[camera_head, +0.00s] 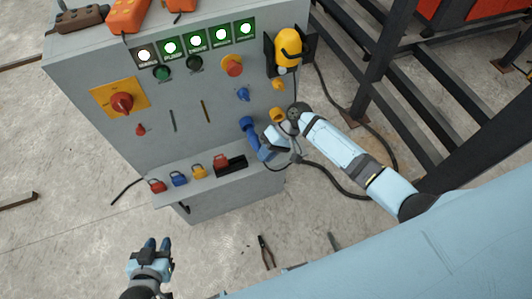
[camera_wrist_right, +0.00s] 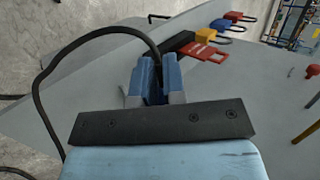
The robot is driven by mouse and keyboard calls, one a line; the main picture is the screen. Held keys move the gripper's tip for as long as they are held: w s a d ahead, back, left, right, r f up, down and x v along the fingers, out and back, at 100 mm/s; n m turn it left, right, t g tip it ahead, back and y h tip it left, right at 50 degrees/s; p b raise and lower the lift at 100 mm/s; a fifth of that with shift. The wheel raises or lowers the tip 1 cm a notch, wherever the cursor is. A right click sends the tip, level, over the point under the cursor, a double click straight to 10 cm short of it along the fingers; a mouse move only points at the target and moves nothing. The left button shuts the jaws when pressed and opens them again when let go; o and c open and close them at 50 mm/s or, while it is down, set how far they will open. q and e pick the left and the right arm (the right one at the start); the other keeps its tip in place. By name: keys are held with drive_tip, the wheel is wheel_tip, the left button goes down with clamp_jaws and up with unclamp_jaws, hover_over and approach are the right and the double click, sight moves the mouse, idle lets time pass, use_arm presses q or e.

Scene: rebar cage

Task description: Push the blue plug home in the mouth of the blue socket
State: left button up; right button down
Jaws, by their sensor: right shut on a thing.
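The blue socket (camera_head: 246,123) is on the lower right of the grey cabinet's front. The blue plug (camera_head: 254,143) is in my right gripper (camera_head: 265,152), just below the socket mouth. In the head view plug and socket look nearly in contact; I cannot tell whether the plug is in the mouth. In the right wrist view the right gripper's fingers (camera_wrist_right: 158,82) are close together and hide most of the plug. My left gripper (camera_head: 157,243) is empty, low on the left over the floor, its two fingers a little apart.
A black cable (camera_wrist_right: 85,52) loops left from the right gripper. Red, blue and yellow padlocks (camera_head: 199,171) stand on the cabinet's ledge. A yellow socket (camera_head: 277,114) is right of the blue one. Pliers (camera_head: 266,252) lie on the floor.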

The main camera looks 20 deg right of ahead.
sight(260, 146)
drive_tip(key=shift+p, duration=0.75)
idle(1.0)
drive_tip(key=shift+w+b, duration=0.5)
drive_tip(key=shift+w, duration=0.75)
drive_tip(key=shift+w+b, duration=0.3)
drive_tip(key=shift+w, duration=0.4)
drive_tip(key=c, duration=1.1)
unclamp_jaws()
drive_tip(key=shift+a, duration=0.1)
drive_tip(key=b+v, duration=0.1)
drive_tip(key=v, duration=1.3)
drive_tip(key=shift+s+a+f, duration=0.1)
drive_tip(key=shift+a, duration=0.05)
